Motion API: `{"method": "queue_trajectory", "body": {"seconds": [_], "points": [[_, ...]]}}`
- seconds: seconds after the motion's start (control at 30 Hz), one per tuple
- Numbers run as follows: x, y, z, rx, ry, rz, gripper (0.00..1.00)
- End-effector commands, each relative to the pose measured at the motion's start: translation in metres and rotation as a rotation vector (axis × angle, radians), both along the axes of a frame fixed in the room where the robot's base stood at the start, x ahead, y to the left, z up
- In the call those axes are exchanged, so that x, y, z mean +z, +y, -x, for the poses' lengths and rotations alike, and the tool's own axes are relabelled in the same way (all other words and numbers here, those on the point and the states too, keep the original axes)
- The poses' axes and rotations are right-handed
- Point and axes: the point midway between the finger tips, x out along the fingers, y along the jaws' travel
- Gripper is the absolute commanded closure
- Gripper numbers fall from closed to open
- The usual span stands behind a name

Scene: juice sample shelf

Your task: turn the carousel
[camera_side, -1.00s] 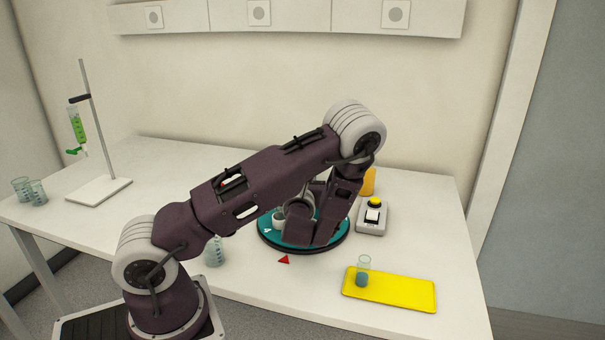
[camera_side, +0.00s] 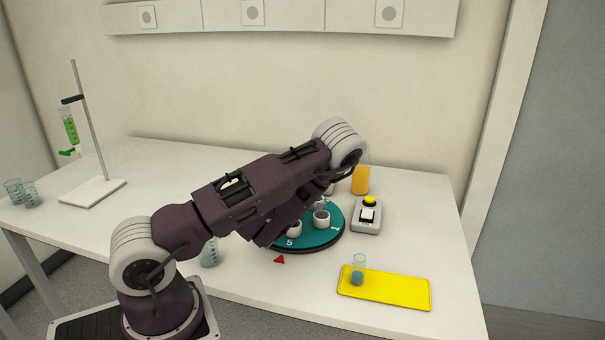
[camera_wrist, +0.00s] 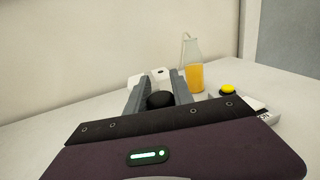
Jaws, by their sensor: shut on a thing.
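The carousel (camera_side: 312,238) is a round teal disc on a dark base in the side view, partly covered by my arm. White cups stand on it, one at the front (camera_side: 294,229) and one at the right (camera_side: 321,219). The numbers 5 and 1 show near its rim. A red triangle (camera_side: 279,259) lies on the table at its front edge. My gripper (camera_wrist: 160,86) shows in the wrist view, its two grey fingers shut on a round black knob (camera_wrist: 160,101). The side view hides the fingers behind my arm.
A yellow-topped button box (camera_side: 367,215) and an orange-filled flask (camera_side: 360,180) stand right of the carousel. A yellow tray (camera_side: 400,290) holds a beaker (camera_side: 358,270) at front right. Another beaker (camera_side: 210,254) stands left of the carousel. A burette stand (camera_side: 93,190) is at far left.

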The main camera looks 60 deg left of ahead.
Motion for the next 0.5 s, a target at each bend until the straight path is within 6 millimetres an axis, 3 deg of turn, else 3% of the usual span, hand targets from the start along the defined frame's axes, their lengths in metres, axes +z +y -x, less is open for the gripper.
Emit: {"method": "queue_trajectory", "body": {"seconds": [0.5], "points": [[-0.0002,-0.0018,-0.0010,-0.060,0.001,0.000,1.00]]}}
